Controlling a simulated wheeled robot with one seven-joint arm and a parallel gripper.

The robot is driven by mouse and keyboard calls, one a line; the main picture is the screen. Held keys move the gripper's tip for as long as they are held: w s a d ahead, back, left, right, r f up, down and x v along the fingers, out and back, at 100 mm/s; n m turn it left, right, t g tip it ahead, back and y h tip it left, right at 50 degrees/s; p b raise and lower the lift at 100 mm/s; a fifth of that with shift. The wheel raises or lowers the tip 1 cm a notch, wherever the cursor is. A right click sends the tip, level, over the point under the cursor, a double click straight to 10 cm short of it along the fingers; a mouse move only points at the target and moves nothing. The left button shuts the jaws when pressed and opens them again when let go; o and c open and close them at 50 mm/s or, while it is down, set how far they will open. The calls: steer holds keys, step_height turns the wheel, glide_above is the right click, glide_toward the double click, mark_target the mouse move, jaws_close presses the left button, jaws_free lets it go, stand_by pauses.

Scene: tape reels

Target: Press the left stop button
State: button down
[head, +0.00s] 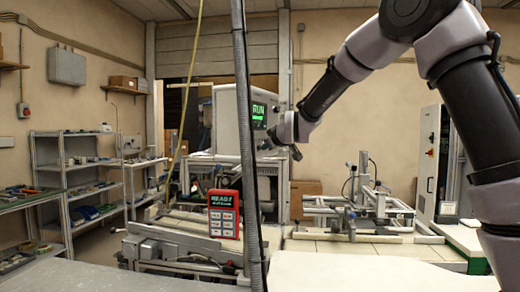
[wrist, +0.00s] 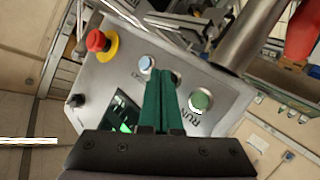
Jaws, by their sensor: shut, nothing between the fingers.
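In the wrist view a grey control panel (wrist: 210,78) carries a red mushroom button (wrist: 97,40) on a yellow collar, a pale blue button (wrist: 146,63) and a green button (wrist: 200,101). The red one looks like a stop button; I cannot tell whether it is the left one. My gripper (wrist: 163,74) has two dark green fingers shut together, empty, over the panel between the pale blue and green buttons. Contact is unclear. In the head view my gripper (head: 294,152) is beside a pale machine box (head: 225,118) with a green RUN screen (head: 258,112).
A grey vertical hose (head: 241,100) crosses the head view. Metal shelves (head: 97,174) stand at the left and a metal frame fixture (head: 362,210) at the right. A black knob (wrist: 75,101) is on the panel.

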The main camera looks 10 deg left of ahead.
steer(key=shift+w+a, duration=0.1)
steer(key=shift+a, duration=0.2)
steer(key=shift+d, duration=0.15)
stand_by(0.4)
steer(key=shift+s+d, duration=0.3)
steer(key=shift+d, duration=0.3)
steer(key=shift+s+d, duration=0.25)
steer(key=shift+d, duration=0.55)
steer(key=shift+s+d, duration=0.3)
steer(key=shift+d, duration=0.5)
steer(key=shift+s+d, duration=0.25)
steer(key=shift+d, duration=0.55)
